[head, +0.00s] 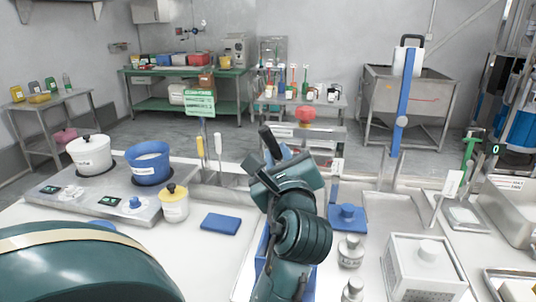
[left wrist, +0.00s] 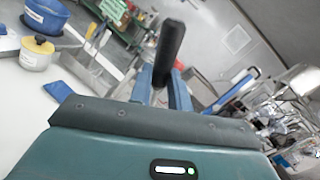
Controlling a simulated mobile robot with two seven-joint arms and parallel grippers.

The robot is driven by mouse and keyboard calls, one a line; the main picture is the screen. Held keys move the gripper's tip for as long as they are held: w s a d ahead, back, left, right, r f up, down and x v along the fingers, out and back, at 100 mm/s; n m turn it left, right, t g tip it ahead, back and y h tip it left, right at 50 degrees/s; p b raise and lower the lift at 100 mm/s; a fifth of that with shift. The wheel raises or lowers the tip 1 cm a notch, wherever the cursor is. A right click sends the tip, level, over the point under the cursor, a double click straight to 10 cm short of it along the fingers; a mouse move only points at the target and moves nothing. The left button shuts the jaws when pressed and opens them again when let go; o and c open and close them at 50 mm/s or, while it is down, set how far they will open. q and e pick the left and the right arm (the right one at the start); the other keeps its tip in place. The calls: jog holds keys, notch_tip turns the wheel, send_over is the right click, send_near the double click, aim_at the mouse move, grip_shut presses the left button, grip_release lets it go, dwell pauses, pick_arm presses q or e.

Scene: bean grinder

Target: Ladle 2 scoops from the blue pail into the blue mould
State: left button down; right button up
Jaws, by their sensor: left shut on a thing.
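The blue pail (head: 149,166) stands upright on the grey hob unit at the left. It also shows at the top left of the left wrist view (left wrist: 46,17). My left gripper (head: 276,162) is right of the pail, above the middle of the counter. Its fingers are shut on a black handle (left wrist: 170,48), which sticks up past them and also shows in the head view (head: 269,141). The bowl end of the ladle is not visible. A blue-walled thing (head: 263,249) lies partly hidden under my left arm; I cannot tell if it is the blue mould. My right gripper is not in view.
A white pot (head: 90,155) stands left of the pail. A yellow-lidded jar (head: 174,204) and a flat blue pad (head: 221,224) lie nearer the arm. A blue-based stand (head: 347,217), small jars and a white box (head: 426,268) crowd the right side.

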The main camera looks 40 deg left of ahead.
pick_arm(q)
jog(key=w+d+r+m+h+p, duration=0.1)
jog(key=w+d+r+m+p, duration=0.1)
jog(key=w, duration=0.5)
jog(key=shift+d+m+p, duration=0.5)
jog(key=shift+d+m, duration=0.5)
jog(key=shift+m, duration=0.8)
